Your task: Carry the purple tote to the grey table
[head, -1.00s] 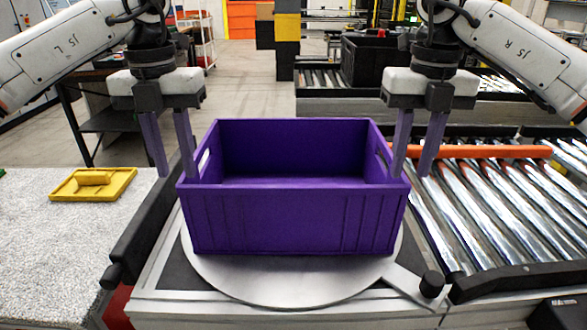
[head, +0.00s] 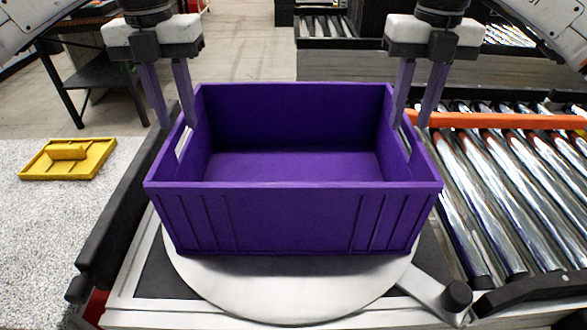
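The purple tote (head: 290,218) stands upright and empty on the round turntable plate (head: 285,300) in the head view. Each side wall has a handle slot. My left gripper (head: 177,125) is at the tote's left wall, towards its far end, one finger on the outer side and one on the inner side. My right gripper (head: 410,124) is placed the same way at the right wall. Whether any finger touches the tote is hard to tell. I cannot identify the grey table for certain.
A speckled light surface at left (head: 45,225) holds a yellow tray (head: 35,170) with a yellow piece. A dark rail (head: 120,225) borders the turntable. A roller conveyor (head: 500,190) with an orange bar (head: 490,120) is at right. A dark table (head: 95,75) stands back left.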

